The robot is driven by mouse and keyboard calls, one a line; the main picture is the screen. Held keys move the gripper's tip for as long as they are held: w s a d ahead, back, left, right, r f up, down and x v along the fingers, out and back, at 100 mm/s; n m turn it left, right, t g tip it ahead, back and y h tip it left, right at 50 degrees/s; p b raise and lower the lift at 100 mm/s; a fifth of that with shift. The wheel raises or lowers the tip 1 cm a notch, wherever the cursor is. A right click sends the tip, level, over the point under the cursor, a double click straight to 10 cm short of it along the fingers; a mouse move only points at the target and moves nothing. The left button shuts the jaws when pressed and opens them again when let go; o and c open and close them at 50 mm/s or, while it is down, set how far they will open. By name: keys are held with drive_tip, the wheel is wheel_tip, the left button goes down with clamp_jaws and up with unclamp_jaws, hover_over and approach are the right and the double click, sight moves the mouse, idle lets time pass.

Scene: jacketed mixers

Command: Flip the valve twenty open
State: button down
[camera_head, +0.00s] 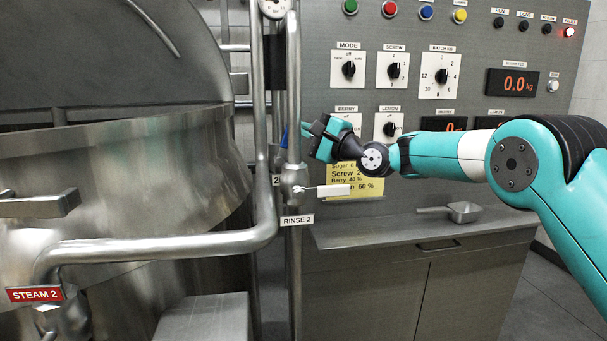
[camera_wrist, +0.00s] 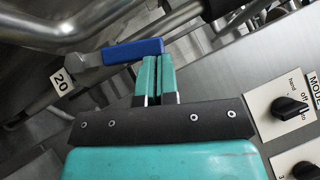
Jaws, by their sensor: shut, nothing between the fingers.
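Valve twenty shows in the wrist view as a blue lever handle (camera_wrist: 133,51) on a grey metal body (camera_wrist: 78,64), with a white "20" tag (camera_wrist: 61,80) beside it. The lever points right in that picture. My gripper (camera_wrist: 158,60) is shut and empty, its teal fingertips right at the lever's free end; I cannot tell whether they touch it. In the head view my gripper (camera_head: 308,134) is at the left of the panel, beside the vertical pipes. There, the valve is mostly hidden behind a pipe.
A vertical pipe (camera_head: 293,90) with the white-handled RINSE 2 valve (camera_head: 325,191) stands close to my gripper. The control panel (camera_head: 440,20) with knobs is behind my arm. A scoop (camera_head: 463,211) lies on the counter (camera_head: 400,232). A large steel vessel (camera_head: 130,165) stands left.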

drive_tip(key=shift+s+a+r, duration=0.1)
drive_tip(key=shift+a+r, duration=0.2)
drive_tip(key=shift+f, duration=0.1)
idle(0.4)
